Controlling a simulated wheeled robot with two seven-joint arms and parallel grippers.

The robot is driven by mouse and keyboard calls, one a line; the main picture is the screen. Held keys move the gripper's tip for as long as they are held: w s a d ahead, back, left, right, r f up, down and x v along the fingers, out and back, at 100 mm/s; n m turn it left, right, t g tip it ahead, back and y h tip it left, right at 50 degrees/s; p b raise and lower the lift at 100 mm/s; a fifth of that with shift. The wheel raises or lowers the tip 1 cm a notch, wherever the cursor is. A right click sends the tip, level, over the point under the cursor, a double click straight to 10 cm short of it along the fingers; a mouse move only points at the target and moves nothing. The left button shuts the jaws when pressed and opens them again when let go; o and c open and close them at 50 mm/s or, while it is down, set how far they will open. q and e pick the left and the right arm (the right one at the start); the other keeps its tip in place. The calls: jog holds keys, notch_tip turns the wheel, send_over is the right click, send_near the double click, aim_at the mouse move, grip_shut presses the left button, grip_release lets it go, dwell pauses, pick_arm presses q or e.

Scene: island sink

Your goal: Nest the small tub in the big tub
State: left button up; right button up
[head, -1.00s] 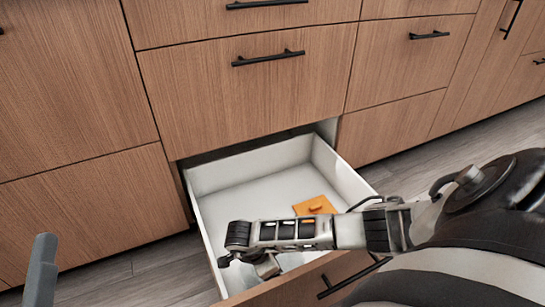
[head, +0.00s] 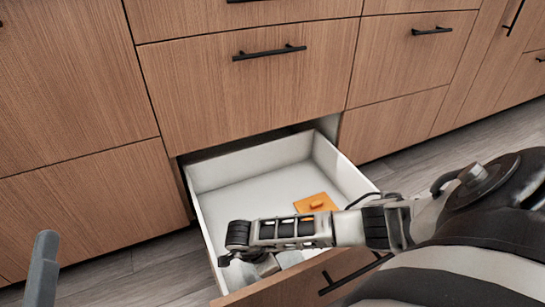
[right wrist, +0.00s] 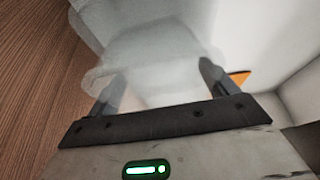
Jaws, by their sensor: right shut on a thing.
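My right gripper (right wrist: 160,88) reaches down into the open drawer (head: 201,225). In the right wrist view it is shut on a translucent whitish tub (right wrist: 155,55), with one finger at each side. I cannot tell from its size whether this is the small or the big tub. Another pale translucent shape (right wrist: 92,18) lies beyond it at the upper left; it may be the other tub, but its outline is unclear. In the head view my right arm hides most of the tubs. At the lower left edge a grey bar (head: 43,270) shows, perhaps part of my left gripper.
The back left of the drawer is bare. The drawer front with its black handle (head: 357,272) stands close to my right arm. Closed wooden cabinets surround it.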

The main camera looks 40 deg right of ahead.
jog(key=shift+f, duration=0.2)
pick_arm(q)
jog(key=shift+f, duration=0.2)
pick_arm(e)
jog(key=o, duration=0.8)
jog(key=p+v, duration=0.3)
jog(key=v, duration=0.2)
jog(key=shift+r, duration=0.35)
pick_arm(q)
notch_tip(320, 180, down, 6)
jog(key=s+n+g+y+p, duration=0.2)
jog(key=n+g+y+p, duration=0.1)
jog(key=n+g+p, duration=0.1)
jog(key=shift+s+d+g, duration=0.2)
jog(key=shift+d+g, duration=0.1)
pick_arm(e)
jog(key=shift+v, duration=5.25)
jog(key=shift+f, duration=0.1)
